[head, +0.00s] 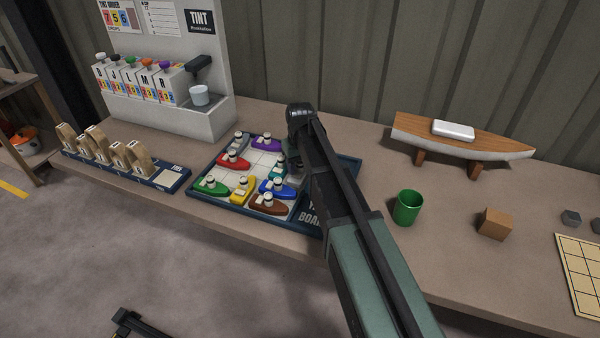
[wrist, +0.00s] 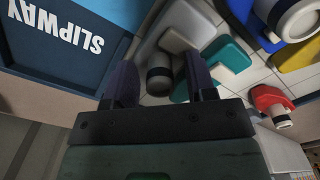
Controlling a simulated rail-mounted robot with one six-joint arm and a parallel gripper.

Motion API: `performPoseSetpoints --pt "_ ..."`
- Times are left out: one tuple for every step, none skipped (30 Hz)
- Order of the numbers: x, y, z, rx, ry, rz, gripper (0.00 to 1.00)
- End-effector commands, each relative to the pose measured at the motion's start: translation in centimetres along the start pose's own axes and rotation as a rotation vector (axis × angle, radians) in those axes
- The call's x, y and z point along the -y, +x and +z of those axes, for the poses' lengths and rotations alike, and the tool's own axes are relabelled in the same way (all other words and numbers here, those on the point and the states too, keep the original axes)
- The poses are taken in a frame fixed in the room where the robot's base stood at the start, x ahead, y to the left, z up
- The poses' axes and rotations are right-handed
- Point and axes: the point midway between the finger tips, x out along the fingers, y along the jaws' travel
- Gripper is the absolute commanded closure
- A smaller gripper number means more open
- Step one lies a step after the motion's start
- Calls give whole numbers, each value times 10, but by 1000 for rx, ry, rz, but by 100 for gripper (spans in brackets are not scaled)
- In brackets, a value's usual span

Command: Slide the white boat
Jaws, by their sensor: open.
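The boat board (head: 213,199) is a dark blue tray with pale squares and several coloured boats, each with a pale knob. In the wrist view, a white hull (wrist: 190,27) shows just beyond my gripper (wrist: 159,68). In the head view my arm hides most of this spot.
A teal boat (wrist: 228,57) lies close to the right finger. Blue (wrist: 246,22), yellow (wrist: 297,57) and red (wrist: 270,98) boats lie further right. The blue SLIPWAY panel (wrist: 55,70) is at left. A green cup (head: 408,208) and wooden block (head: 495,224) stand right of the board.

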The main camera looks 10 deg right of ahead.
Motion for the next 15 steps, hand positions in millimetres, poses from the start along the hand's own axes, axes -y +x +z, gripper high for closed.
performPoseSetpoints --pt "0 -2 0 0 0 0 49" --pt "0 -2 0 0 0 0 49" --pt "0 -2 0 0 0 0 49" --pt "0 -2 0 0 0 0 49" --pt "0 -2 0 0 0 0 54" --pt "0 -2 0 0 0 0 60" --pt "0 -2 0 0 0 0 64" --pt "0 -2 0 0 0 0 69" --pt "0 -2 0 0 0 0 75" --pt "0 -2 0 0 0 0 80" --pt "0 -2 0 0 0 0 84" --pt "0 -2 0 0 0 0 90" --pt "0 -2 0 0 0 0 95" --pt "0 -2 0 0 0 0 100" --pt "0 -2 0 0 0 0 100"
